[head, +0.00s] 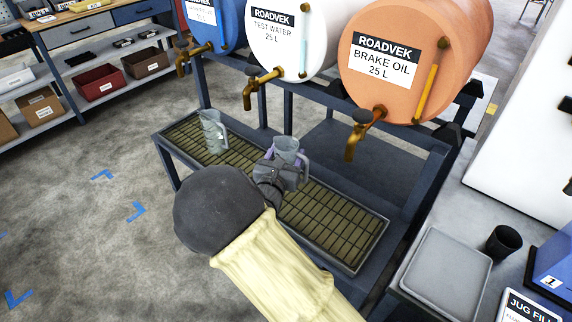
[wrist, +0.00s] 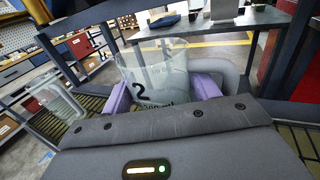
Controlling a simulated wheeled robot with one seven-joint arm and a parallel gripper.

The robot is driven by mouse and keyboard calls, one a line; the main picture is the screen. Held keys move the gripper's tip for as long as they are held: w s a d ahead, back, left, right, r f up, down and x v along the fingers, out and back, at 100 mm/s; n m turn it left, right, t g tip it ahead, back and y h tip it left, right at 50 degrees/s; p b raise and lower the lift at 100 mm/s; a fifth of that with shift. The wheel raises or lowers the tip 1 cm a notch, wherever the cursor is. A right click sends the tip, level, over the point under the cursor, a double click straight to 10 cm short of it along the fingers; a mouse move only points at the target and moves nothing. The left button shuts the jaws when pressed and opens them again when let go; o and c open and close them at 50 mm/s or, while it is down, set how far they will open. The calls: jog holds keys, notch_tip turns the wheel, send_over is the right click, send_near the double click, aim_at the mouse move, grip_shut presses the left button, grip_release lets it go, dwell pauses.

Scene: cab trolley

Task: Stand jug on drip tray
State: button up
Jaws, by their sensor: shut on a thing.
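The clear jug (head: 287,147) is over the middle of the long drip tray (head: 330,219), below the taps. My gripper (head: 281,171) is shut on it. In the wrist view the jug (wrist: 160,72) carries a black "2" and looks upright between the purple fingers of my gripper (wrist: 164,92). Its handle is on the right side. Its base is hidden by my gripper, so I cannot tell whether it touches the grating. A second clear jug (head: 213,132) stands on the left part of the tray; it also shows in the wrist view (wrist: 60,97).
Blue, white "test water" (head: 275,45) and orange "brake oil" (head: 405,75) drums lie above the tray, with brass taps (head: 362,135) hanging over it. The tray's right part is clear. A bench at right holds a grey tray (head: 446,277) and a black cup (head: 503,242).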

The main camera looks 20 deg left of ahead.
jog(key=shift+w+f, duration=0.1)
jog(key=shift+f, duration=1.75)
jog(key=o, duration=1)
jog(key=shift+s+f, duration=0.1)
jog(key=shift+s, duration=0.1)
jog(key=shift+c, duration=0.2)
jog(key=shift+o, duration=0.4)
jog(key=shift+w, duration=0.1)
jog(key=s, duration=1.2)
jog(key=shift+b, duration=0.4)
